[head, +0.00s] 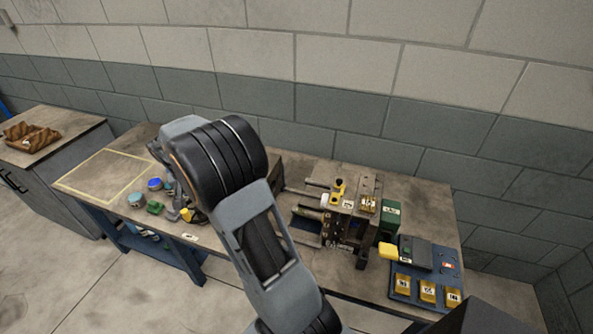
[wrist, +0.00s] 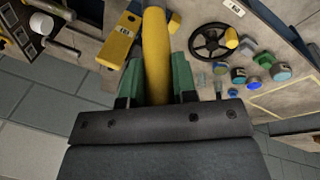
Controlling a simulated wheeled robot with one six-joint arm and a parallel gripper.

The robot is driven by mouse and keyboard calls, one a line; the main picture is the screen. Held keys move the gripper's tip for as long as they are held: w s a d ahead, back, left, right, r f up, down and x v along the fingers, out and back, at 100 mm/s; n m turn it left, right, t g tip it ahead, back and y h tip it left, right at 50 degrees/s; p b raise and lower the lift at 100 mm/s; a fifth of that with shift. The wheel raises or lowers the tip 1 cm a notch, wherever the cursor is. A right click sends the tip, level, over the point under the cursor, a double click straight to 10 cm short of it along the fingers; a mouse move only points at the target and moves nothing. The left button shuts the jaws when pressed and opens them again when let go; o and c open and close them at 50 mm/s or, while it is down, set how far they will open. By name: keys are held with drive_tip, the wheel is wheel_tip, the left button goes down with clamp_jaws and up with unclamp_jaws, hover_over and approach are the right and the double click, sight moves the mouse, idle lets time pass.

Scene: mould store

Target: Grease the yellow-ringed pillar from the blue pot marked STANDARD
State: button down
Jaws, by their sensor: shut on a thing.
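My gripper (wrist: 156,62) is shut on a thick yellow handle (wrist: 156,35), whose far end runs out of the wrist view at the top. In the head view my arm hides most of the gripper. A blue-topped pot (head: 155,183) and a teal-topped pot (head: 137,199) stand on the bench left of my arm. Several pots, including a blue one (wrist: 253,89), show right of my gripper in the wrist view. Their markings are not legible. The mould (head: 350,215) has several pillars (head: 306,213) sticking out leftward; I cannot tell which has a yellow ring.
A handwheel (wrist: 213,41) and a yellow labelled block (wrist: 118,45) flank the handle in the wrist view. A blue tray (head: 400,283) with yellow labelled blocks lies at the bench's right. A yellow-outlined bench area (head: 103,176) at far left is clear.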

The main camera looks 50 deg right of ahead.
drive_tip(key=s+d+r+m+g, duration=0.1)
drive_tip(key=s+d+m, duration=0.45)
drive_tip(key=d, duration=0.25)
drive_tip(key=s+d+r+m+g+h, duration=0.1)
drive_tip(key=s+d+r+m+g, duration=0.1)
drive_tip(key=s+d+m, duration=0.4)
drive_tip(key=s+d+r+m+g, duration=0.1)
drive_tip(key=s+d+m, duration=0.1)
drive_tip(key=d+m, duration=0.65)
drive_tip(key=s+d+f+m+g+b, duration=0.1)
drive_tip(key=s+d+f+m+g, duration=0.25)
drive_tip(key=s+f, duration=0.65)
drive_tip(key=w+a+r, duration=0.1)
drive_tip(key=w+r, duration=0.1)
drive_tip(key=w, duration=0.6)
drive_tip(key=shift+w+a+r+t, duration=0.2)
drive_tip(key=shift+r+t, duration=0.1)
drive_tip(key=shift+t, duration=0.15)
drive_tip(key=shift+n, duration=0.25)
